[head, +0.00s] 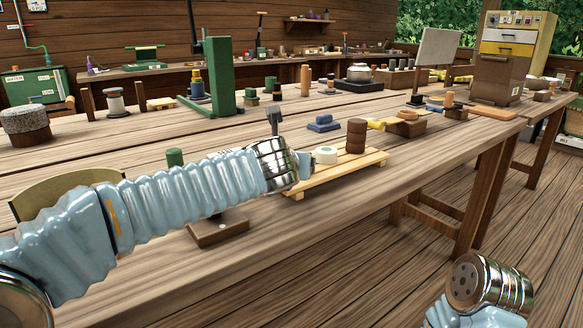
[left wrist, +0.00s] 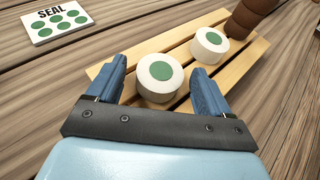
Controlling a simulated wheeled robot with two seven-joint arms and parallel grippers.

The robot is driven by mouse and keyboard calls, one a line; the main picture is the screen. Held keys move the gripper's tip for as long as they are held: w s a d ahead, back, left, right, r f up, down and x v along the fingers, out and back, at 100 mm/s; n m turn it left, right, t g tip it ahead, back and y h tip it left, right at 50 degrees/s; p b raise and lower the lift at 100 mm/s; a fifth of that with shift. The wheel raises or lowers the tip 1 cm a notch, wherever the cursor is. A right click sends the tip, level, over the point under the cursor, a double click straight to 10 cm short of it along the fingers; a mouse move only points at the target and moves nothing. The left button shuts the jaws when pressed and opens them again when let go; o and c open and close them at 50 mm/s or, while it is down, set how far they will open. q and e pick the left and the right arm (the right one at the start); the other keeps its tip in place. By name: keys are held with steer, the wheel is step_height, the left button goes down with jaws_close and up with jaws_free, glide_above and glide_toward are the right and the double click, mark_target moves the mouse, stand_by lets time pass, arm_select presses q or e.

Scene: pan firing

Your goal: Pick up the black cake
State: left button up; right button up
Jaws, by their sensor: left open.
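Two white round cakes with green tops lie on a slatted wooden pallet (head: 300,190), which also shows in the left wrist view (left wrist: 258,58). The nearer cake (left wrist: 160,77) is between the fingers of my open left gripper (left wrist: 160,74); I cannot tell whether they touch it. The farther cake (left wrist: 209,45) lies beyond the right finger. A dark brown ridged cylinder (head: 357,136) stands on the pallet's far end and shows partly in the left wrist view (left wrist: 252,16). No clearly black cake is seen on the pallet. My left wrist hides the pallet's left end in the head view.
A white SEAL card (left wrist: 57,20) with green dots lies left of the pallet. A blue stacked block (head: 323,123) sits behind the pallet. A green upright stand (head: 219,75) is farther back left. The wooden table is bare in front of the pallet.

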arm_select(q)
steer(key=c, duration=1.1)
steer(key=shift+r, duration=0.1)
steer(key=shift+c, duration=0.2)
